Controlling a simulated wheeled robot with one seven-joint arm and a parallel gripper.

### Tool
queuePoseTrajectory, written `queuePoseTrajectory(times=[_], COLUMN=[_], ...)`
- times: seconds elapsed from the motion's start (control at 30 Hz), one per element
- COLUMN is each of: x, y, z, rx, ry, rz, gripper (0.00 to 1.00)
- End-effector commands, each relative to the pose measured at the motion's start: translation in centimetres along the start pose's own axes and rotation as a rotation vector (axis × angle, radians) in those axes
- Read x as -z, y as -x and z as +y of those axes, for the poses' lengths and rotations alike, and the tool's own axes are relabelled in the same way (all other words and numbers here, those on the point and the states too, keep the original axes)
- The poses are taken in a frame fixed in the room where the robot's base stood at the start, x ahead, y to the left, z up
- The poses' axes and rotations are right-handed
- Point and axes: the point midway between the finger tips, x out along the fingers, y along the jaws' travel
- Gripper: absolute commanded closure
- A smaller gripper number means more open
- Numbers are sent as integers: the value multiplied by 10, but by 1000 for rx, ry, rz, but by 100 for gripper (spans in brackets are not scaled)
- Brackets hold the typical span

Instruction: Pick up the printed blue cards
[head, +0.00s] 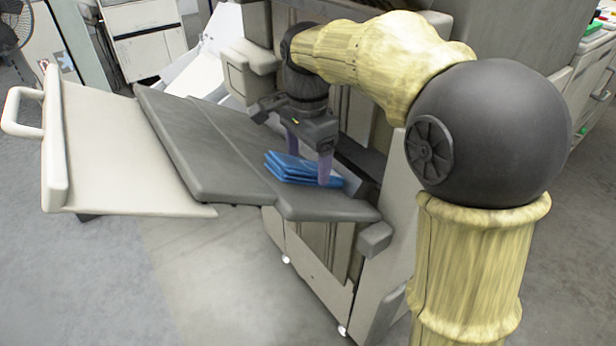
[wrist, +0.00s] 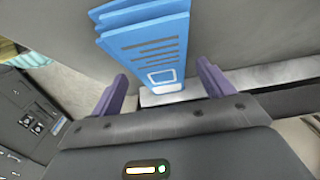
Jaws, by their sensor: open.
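The printed blue cards (head: 300,170) lie in a small, slightly fanned stack on the dark grey tray of the machine in the head view. In the wrist view the stack (wrist: 150,45) shows dark lines and a white-edged box on its top card. My gripper (head: 308,165) is over the stack with its purple fingers pointing down. In the wrist view its two fingers (wrist: 160,88) are spread apart, with the near end of the cards between them. I cannot tell whether a finger touches the cards.
The dark grey tray (head: 215,155) slopes and joins a beige panel (head: 130,150) with a handle at left. The beige machine body (head: 385,215) stands close behind and right of the cards. Grey floor (head: 90,285) is clear at front left.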

Motion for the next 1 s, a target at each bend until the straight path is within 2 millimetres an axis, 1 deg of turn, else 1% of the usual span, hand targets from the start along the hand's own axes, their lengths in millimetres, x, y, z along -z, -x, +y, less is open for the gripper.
queuePoseTrajectory(times=[0.03,0.1,0.6,0.67,0.8,0.9,1.0], x=[0,0,0,0,0,0,0], y=[-7,-9,-8,-8,-8,-7,-7], z=[0,0,0,0,0,0,0], rx=[0,0,1,1,1,2,2], ry=[0,0,1,1,1,1,1], rz=[0,0,0,0,0,0,0], gripper=[20,20,20,30,57,75,75])
